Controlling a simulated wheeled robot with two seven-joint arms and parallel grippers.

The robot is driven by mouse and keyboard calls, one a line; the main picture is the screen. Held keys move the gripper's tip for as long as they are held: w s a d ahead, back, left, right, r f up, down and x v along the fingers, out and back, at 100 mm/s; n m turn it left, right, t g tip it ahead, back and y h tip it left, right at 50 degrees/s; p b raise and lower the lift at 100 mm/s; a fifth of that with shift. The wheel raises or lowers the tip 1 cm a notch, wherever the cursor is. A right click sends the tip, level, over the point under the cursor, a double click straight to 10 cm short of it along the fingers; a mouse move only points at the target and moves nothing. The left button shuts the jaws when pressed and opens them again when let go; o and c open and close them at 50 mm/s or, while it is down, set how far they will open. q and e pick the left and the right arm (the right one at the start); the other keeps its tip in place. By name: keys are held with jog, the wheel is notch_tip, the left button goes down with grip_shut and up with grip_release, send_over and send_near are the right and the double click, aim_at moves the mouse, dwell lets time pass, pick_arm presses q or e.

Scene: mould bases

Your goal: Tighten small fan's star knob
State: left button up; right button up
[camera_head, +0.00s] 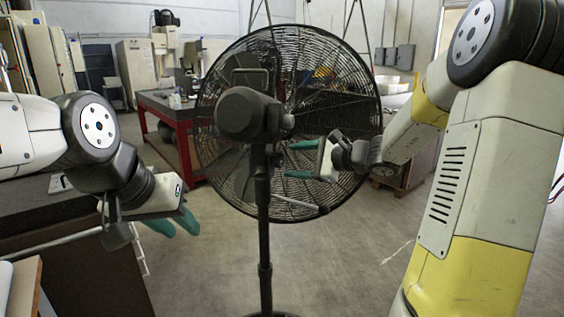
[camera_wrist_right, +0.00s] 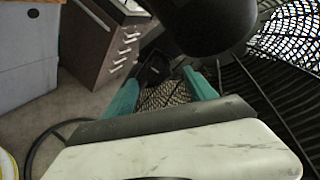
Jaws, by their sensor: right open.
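A black pedestal fan (camera_head: 248,113) stands upright in the middle of the head view, its motor housing in front of the round wire cage. My right gripper (camera_head: 287,159) is open beside the pole, just below the housing, with its teal fingers pointing left. In the right wrist view, a dark part (camera_wrist_right: 154,72) of the fan shows beyond and between the open fingers (camera_wrist_right: 160,88). I cannot make out a star shape on it, nor whether the fingers touch it. My left gripper (camera_head: 183,233) hangs at the left, away from the fan, its fingers pointing down and right.
A dark-topped bench (camera_head: 60,215) stands at the left, under my left arm. A red-framed table (camera_head: 185,140) stands behind the fan at the left. A dark drawer cabinet (camera_wrist_right: 112,45) shows in the wrist view. The floor right of the pole is mostly clear.

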aim_at(282, 161)
jog(key=shift+x, duration=1.7)
jog(key=shift+c, duration=0.5)
jog(key=c, duration=1.3)
jog(key=shift+w+d+r+m+g, duration=0.1)
jog(key=shift+m+g, duration=0.9)
jog(key=shift+m, duration=0.5)
jog(key=o, duration=1.4)
